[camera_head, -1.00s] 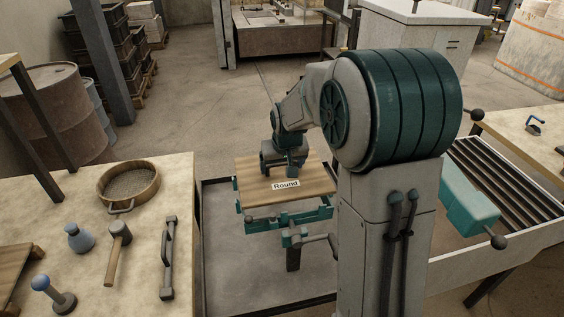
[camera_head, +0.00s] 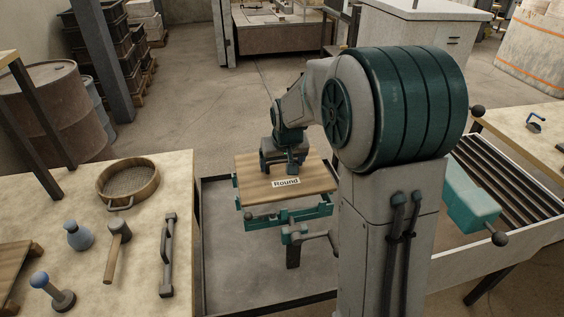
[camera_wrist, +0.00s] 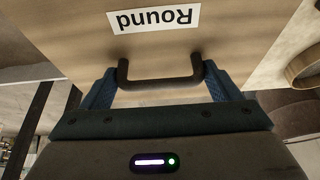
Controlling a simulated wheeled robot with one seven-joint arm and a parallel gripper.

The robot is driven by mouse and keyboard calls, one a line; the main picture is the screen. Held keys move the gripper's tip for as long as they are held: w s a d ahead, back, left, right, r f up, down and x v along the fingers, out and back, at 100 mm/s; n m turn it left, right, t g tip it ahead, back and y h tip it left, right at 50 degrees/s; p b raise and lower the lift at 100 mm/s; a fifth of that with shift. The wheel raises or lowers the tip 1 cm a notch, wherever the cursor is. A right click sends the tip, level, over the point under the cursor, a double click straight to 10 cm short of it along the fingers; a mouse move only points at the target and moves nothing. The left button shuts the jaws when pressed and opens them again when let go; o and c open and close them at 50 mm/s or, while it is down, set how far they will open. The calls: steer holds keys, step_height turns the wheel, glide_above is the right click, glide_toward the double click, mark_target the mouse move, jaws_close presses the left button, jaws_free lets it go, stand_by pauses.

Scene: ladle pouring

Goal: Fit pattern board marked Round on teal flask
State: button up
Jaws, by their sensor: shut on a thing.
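The wooden pattern board (camera_head: 255,192) with the white "Round" label (camera_head: 285,182) lies about level on top of the teal flask (camera_head: 262,222). In the wrist view the board (camera_wrist: 230,40) fills the upper part, its label upside down, with a dark bar handle (camera_wrist: 160,84) on it. My gripper (camera_head: 283,168) is above the board; in the wrist view its blue fingers (camera_wrist: 160,90) are shut on the handle at both ends. The board hides the flask's top, so I cannot tell whether the board touches it all round.
A shallow grey tray (camera_head: 222,255) lies under the flask. A roller conveyor (camera_head: 510,190) with a teal block (camera_head: 470,205) is at right.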

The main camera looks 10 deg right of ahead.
mark_target(283, 173)
steer(key=shift+f, duration=0.15)
steer(key=shift+f+b, duration=1.95)
steer(key=shift+f, duration=0.2)
steer(key=o, duration=0.8)
steer(key=shift+f, duration=0.1)
steer(key=shift+r+p, duration=1.9)
steer(key=shift+r, duration=1.2)
